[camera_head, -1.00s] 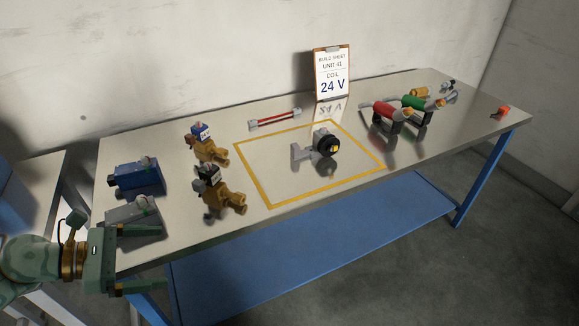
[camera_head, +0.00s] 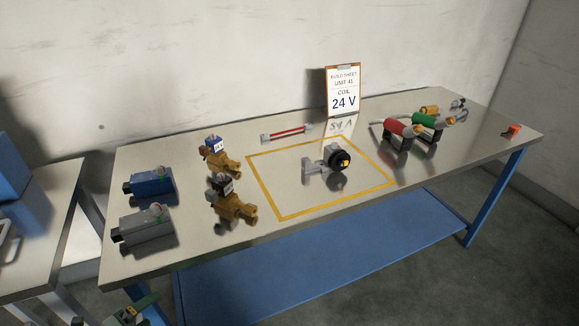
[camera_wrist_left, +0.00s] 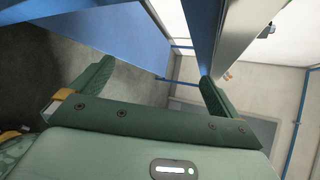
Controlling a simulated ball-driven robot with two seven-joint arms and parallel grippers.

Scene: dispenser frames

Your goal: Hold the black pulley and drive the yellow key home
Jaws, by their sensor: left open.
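The black pulley (camera_head: 339,156) sits on a grey shaft and bracket (camera_head: 313,167) inside the yellow-outlined square on the steel table. The small yellow key (camera_head: 346,162) shows at the pulley's hub; how deep it sits I cannot tell. My left gripper (camera_head: 141,308) is at the bottom left of the head view, mostly cut off, below the table's front edge and far from the pulley. In the left wrist view its two green fingers (camera_wrist_left: 156,72) are spread apart with nothing between them. My right gripper is out of view.
Blue (camera_head: 149,185) and grey (camera_head: 143,228) boxes and two brass valves (camera_head: 233,206) stand left of the square. A red-striped bar (camera_head: 287,133) lies behind it. Red and green cylinders (camera_head: 397,127) stand right. A sign (camera_head: 342,91) reads 24 V. The square's front is clear.

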